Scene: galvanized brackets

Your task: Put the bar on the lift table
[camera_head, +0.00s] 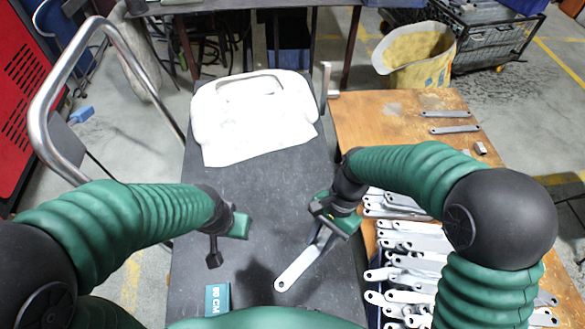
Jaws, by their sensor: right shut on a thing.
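The bar (299,268) is a flat, pale metal strip with a hole near its lower end. My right gripper (334,217) is shut on its upper end, which is partly hidden by the fingers. The bar slants down and left over the dark grey top of the lift table (238,182), which has a bent metal handle (120,45) at its left. I cannot tell whether the bar touches the top. My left gripper (226,241) is over the left part of the table, away from the bar, with nothing visible in it; its finger opening is unclear.
A white molded piece (255,118) covers the table's far end. A small teal box (217,299) lies near its front. To the right, a wooden table (365,112) carries many similar metal bars (415,243). A yellow bag (415,52) stands behind it.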

